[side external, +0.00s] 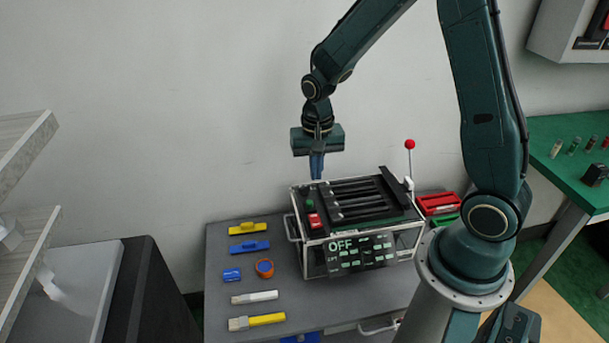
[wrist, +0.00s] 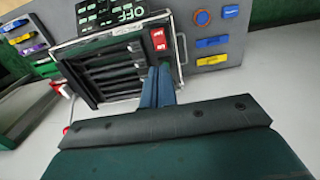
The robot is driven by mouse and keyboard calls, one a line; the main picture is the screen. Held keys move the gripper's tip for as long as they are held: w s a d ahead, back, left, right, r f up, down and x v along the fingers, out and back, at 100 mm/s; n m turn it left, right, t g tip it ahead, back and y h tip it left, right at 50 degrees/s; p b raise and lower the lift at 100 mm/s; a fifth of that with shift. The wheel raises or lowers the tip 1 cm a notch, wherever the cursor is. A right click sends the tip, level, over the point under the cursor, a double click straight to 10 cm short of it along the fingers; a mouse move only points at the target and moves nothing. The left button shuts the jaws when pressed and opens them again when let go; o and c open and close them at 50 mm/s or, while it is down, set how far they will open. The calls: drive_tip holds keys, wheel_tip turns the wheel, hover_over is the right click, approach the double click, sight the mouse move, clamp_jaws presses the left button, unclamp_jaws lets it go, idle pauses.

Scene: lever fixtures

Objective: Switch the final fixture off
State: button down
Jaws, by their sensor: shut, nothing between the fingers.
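One box-like fixture (side external: 360,208) with a black slatted top in a metal frame stands on the grey bench. A panel (side external: 361,253) on its front reads "OFF"; it also shows in the wrist view (wrist: 122,13). A red switch (side external: 314,221) sits at the top's left edge, and in the wrist view it is a red rocker (wrist: 158,39). A thin upright lever with a red ball (side external: 410,144) rises at the fixture's right side. My gripper (side external: 317,178) is shut and empty, pointing down above the fixture's back left corner. In the wrist view its blue fingers (wrist: 158,72) appear beside the slats.
Yellow (side external: 242,229) and blue (side external: 249,246) blocks, an orange round item (side external: 264,268) and two brushes (side external: 257,321) lie left of the fixture. Red and green trays (side external: 437,204) stand to its right. A green table (side external: 572,165) is at the far right.

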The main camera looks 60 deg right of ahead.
sight(316, 223)
drive_tip(key=shift+s+a+f, duration=0.1)
drive_tip(key=shift+s+a, duration=0.2)
drive_tip(key=shift+s, duration=0.05)
idle(0.3)
drive_tip(key=shift+f, duration=7)
